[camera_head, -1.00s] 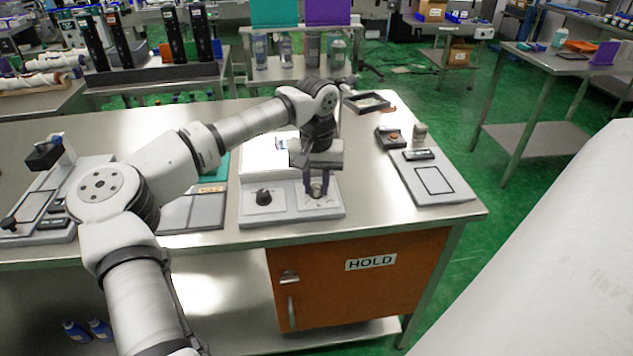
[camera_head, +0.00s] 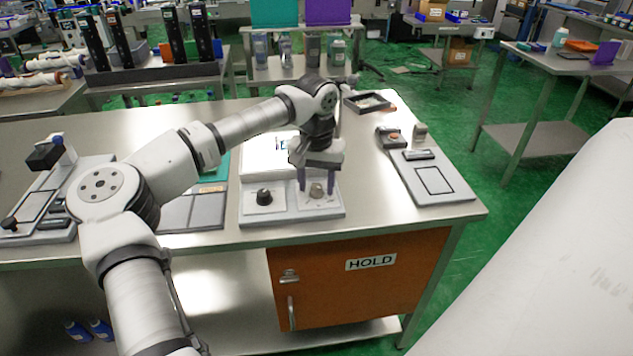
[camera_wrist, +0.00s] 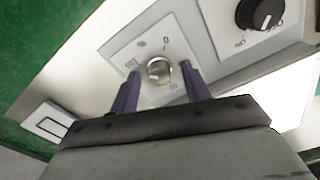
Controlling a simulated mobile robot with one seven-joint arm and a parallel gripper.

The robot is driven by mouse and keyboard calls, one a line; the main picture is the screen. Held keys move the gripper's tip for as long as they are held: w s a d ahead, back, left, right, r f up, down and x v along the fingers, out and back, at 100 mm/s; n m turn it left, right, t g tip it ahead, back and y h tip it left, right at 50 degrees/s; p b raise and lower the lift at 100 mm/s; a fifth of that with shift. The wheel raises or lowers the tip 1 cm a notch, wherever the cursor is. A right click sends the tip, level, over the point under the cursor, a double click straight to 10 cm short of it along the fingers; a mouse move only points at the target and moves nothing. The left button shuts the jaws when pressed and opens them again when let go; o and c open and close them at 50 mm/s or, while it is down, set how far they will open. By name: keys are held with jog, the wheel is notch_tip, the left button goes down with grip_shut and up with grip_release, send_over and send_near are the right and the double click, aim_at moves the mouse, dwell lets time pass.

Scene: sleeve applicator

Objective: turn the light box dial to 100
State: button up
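The light box (camera_head: 292,217) stands near the table's front edge, with a bright white panel (camera_head: 257,165) behind its two dials. The left dial is a black knob (camera_head: 264,197), also at the upper right of the wrist view (camera_wrist: 262,14). The right dial is a silver knob (camera_head: 317,190) on a white plate; in the wrist view it shows between my fingertips (camera_wrist: 159,71). A "0" mark is on its plate; the other marks are too small to read. My gripper (camera_head: 316,186) is open, its purple fingers on either side of the silver knob with gaps.
A grey pad with a black outline (camera_head: 433,181) lies to the right, with a small device (camera_head: 390,138) behind it. Grey tiles (camera_head: 190,212) lie left of the light box. A black tray (camera_head: 368,102) is at the back. Bare table lies in front.

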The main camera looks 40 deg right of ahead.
aim_at(317, 186)
notch_tip(317, 186, up, 14)
jog(key=b, duration=0.1)
jog(key=shift+f, duration=0.15)
dwell(0.5)
dwell(0.3)
